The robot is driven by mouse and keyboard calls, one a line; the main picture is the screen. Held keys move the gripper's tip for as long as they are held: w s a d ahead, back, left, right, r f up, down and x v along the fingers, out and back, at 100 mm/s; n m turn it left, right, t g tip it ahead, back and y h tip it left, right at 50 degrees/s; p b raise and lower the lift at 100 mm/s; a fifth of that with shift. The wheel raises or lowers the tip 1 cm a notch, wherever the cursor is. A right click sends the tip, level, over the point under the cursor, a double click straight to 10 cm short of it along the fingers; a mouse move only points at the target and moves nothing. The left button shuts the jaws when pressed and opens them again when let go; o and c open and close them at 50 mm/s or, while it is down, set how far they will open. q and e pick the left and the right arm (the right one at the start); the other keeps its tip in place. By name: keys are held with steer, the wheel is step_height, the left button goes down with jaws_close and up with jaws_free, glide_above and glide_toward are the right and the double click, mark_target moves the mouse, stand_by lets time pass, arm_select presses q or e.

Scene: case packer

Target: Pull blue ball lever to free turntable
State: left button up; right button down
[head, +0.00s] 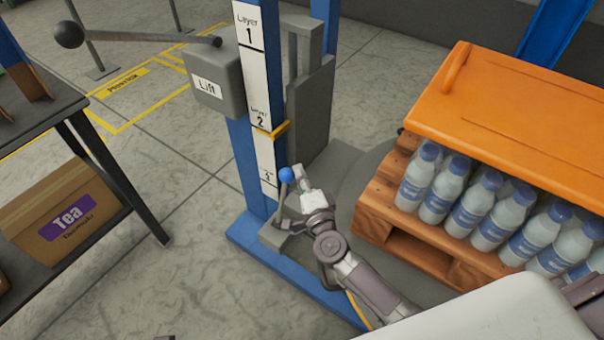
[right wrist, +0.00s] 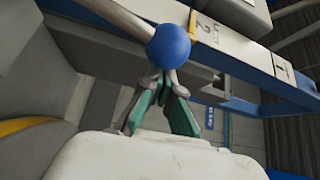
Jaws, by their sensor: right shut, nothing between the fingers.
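The blue ball (head: 286,174) tops a short grey lever at the foot of the blue lift post (head: 246,180). The ball also shows large in the right wrist view (right wrist: 168,46), with its grey rod (right wrist: 120,15) running to the upper left. My right gripper (head: 298,175) is right beside the ball, its fingers shut with nothing between them. In the right wrist view the fingertips (right wrist: 160,84) are just below the ball; I cannot tell whether they touch it. The grey round turntable (head: 345,190) lies under the wooden pallet (head: 385,200). My left gripper is out of view.
Bottles (head: 465,210) under an orange cover (head: 520,120) load the pallet at the right. A grey Lift box (head: 212,85) with a black-ball lever (head: 140,36) is on the post. A dark shelf (head: 100,150) holds a Tea box (head: 60,212) at left. Floor between is clear.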

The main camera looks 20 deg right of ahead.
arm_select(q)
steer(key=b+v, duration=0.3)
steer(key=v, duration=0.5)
arm_select(e)
steer(key=s+a+n, duration=0.1)
steer(key=s+a+n+t, duration=0.1)
steer(key=a, duration=0.1)
steer(key=s+a+n+t+y, duration=0.1)
steer(key=shift+s+a+r+n, duration=0.3)
steer(key=shift+r, duration=0.1)
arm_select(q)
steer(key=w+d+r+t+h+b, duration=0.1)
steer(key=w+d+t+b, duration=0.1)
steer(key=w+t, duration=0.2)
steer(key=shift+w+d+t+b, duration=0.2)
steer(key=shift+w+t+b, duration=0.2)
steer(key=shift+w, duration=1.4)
arm_select(e)
steer(key=s+a+n+t+y, duration=0.1)
steer(key=s+a+n+y, duration=0.1)
steer(key=s+a+n, duration=0.2)
steer(key=shift+a+f+n+t+y, duration=0.2)
steer(key=shift+a+n+t+y, duration=0.2)
steer(key=shift+a+n, duration=0.1)
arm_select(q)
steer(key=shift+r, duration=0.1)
